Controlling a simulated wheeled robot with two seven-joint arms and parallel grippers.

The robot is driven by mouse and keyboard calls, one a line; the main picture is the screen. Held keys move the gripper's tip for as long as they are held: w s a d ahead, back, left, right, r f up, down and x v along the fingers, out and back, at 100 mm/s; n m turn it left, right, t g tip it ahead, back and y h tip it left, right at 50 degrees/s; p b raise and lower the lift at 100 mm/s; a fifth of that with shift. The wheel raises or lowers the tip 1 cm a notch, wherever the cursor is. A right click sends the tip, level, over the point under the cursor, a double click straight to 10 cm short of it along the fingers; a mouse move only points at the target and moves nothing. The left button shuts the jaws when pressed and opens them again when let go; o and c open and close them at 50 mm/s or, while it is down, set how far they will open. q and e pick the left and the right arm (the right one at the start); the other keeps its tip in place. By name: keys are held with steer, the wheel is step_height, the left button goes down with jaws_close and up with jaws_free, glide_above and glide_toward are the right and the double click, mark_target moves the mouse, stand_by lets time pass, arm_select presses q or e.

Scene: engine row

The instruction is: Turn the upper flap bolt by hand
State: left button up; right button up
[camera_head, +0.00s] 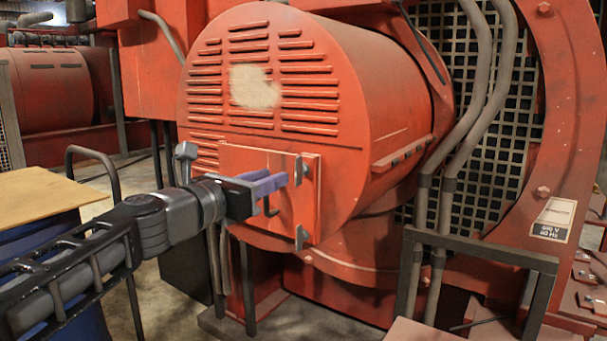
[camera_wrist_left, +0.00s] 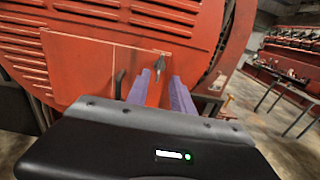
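The flap is a red square panel (camera_head: 240,165) on the round louvred end of the red engine housing; it also shows in the left wrist view (camera_wrist_left: 85,62). The grey upper flap bolt (camera_head: 299,170) sits near its upper right corner, and a similar lower bolt (camera_head: 300,237) sits below. My left gripper (camera_head: 277,182) has purple fingers, held apart, just left of the upper bolt. In the left wrist view, a dark bolt (camera_wrist_left: 158,64) shows at the gap between the fingertips (camera_wrist_left: 160,80); contact cannot be told. My right gripper is not in view.
A dark bent handle (camera_head: 269,206) stands on the flap just below my left fingers. Grey pipes (camera_head: 455,150) and a dark metal frame (camera_head: 480,250) stand to the right. A board-topped blue box (camera_head: 45,195) is at the left.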

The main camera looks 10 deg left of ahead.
mark_target(296, 169)
arm_select(q)
steer(key=shift+p+x, duration=0.4)
steer(key=shift+x, duration=3.55)
jaws_close()
